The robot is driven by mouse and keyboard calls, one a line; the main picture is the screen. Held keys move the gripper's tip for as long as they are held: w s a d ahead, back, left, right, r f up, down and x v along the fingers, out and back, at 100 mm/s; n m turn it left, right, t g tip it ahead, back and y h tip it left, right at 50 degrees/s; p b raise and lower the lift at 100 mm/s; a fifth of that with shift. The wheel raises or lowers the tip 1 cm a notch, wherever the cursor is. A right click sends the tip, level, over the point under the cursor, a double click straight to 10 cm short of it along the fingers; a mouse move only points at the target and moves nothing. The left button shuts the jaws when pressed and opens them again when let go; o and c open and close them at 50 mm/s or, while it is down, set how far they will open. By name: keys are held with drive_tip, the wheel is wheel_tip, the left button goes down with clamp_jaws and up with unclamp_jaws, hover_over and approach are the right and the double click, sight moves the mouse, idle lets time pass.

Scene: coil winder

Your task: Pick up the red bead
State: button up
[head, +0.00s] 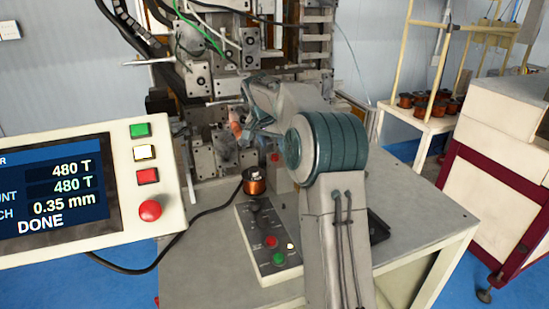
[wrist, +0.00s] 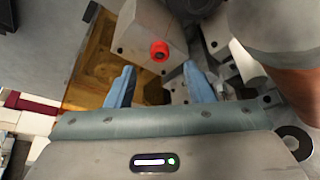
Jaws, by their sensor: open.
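A small round red piece with a dark middle, which looks like the red bead (wrist: 160,51), shows on a grey block in the wrist view. It lies just beyond the gap between my fingertips, with no finger touching it. In the head view a small red spot (head: 275,157) on a grey block below my gripper appears to be the same piece. My gripper (wrist: 158,78) is open, its two blue fingers apart and nothing held between them. In the head view my gripper (head: 250,118) is at the winder, its fingers partly hidden by my arm.
The coil winder (head: 197,82) rises behind my gripper. A copper coil (head: 255,186) and a button box (head: 267,240) stand on the grey table (head: 200,270). A control panel (head: 150,170) reading DONE is at left. A rack with several coils (head: 425,104) stands at back right.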

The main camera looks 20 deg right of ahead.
sight(275, 156)
drive_tip(key=x, duration=0.4)
drive_tip(key=shift+s+f+p, duration=0.1)
drive_tip(key=shift+f+p, duration=0.1)
drive_tip(key=shift+p, duration=0.2)
drive_tip(key=shift+a, duration=0.1)
drive_tip(key=c, duration=1)
drive_tip(key=shift+c, duration=0.2)
drive_tip(key=shift+r, duration=0.1)
wheel_tip(275, 156, up, 10)
